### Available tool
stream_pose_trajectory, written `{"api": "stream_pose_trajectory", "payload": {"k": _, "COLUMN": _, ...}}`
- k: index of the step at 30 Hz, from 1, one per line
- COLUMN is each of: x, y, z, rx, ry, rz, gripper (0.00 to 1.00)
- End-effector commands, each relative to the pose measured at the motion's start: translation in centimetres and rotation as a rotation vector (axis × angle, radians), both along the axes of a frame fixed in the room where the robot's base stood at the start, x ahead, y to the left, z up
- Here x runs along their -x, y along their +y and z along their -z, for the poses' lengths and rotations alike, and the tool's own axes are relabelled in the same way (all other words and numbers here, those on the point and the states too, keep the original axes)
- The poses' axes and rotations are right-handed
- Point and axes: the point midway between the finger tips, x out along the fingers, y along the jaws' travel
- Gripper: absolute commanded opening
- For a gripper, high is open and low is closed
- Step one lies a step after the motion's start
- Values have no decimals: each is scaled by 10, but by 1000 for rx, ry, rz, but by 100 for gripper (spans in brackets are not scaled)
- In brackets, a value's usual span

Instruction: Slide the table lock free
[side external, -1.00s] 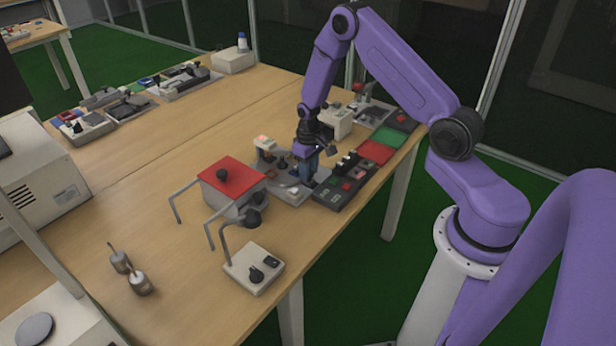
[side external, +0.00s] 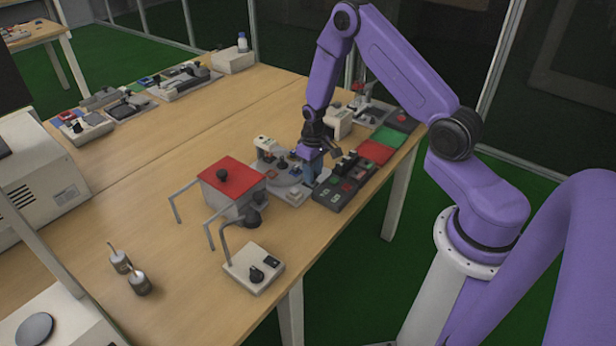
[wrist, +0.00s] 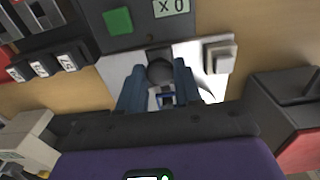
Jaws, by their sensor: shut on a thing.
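My gripper (side external: 312,176) is low over a pale grey fixture (side external: 292,194) near the table's right edge. In the wrist view its two blue fingers (wrist: 160,88) stand on either side of a dark round knob (wrist: 160,72) and are shut on it. A small blue-and-white part (wrist: 166,98) shows between the fingers below the knob. The fixture's pale plate (wrist: 120,68) also shows there. I cannot tell for sure that this knob is the table lock; the fingers hide much of it.
A dark control panel (side external: 340,190) lies close to the right of my gripper. A red-topped box (side external: 231,178) stands to the left, and a small white box with a black knob (side external: 254,268) is in front. The table's middle left is clear.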

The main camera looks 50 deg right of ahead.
Motion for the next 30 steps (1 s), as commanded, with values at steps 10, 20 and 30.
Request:
{"api": "stream_pose_trajectory", "payload": {"k": 10, "x": 4, "y": 0, "z": 1, "rx": -1, "ry": 11, "rz": 1, "gripper": 49}}
{"api": "stream_pose_trajectory", "payload": {"k": 20, "x": 1, "y": 0, "z": -13, "rx": 0, "ry": 4, "rz": 0, "gripper": 49}}
{"api": "stream_pose_trajectory", "payload": {"k": 30, "x": 1, "y": 0, "z": -42, "rx": 0, "ry": 4, "rz": 1, "gripper": 49}}
